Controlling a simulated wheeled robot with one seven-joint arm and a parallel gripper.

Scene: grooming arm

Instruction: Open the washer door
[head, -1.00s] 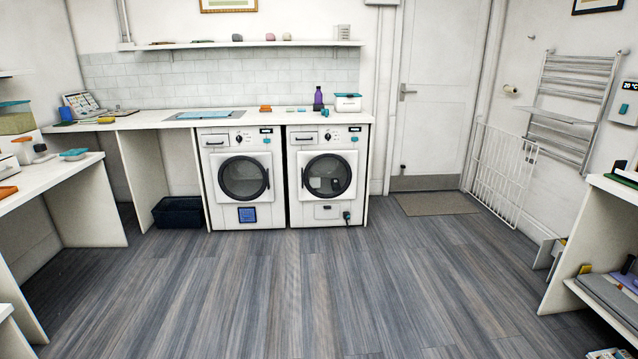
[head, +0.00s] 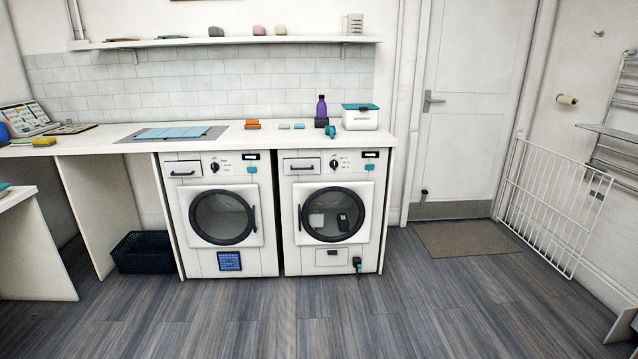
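Two white front-loading machines stand side by side under the counter in the head view. The left machine's round door (head: 223,217) has a dark ring, looks shut, and has a dark handle on its right side. The right machine's round door (head: 333,214) also looks shut, with a dark handle on its left side; some items show behind its glass. I cannot tell for sure which machine is the washer. A blue patterned panel (head: 230,261) is on the left machine's lower front. My gripper is not in view.
The wood floor (head: 300,320) before the machines is clear. A dark basket (head: 143,252) stands left of them. A white gate (head: 550,205) and a doormat (head: 466,238) are at the right. The counter (head: 100,139) holds a purple bottle (head: 321,108) and a white box (head: 360,118).

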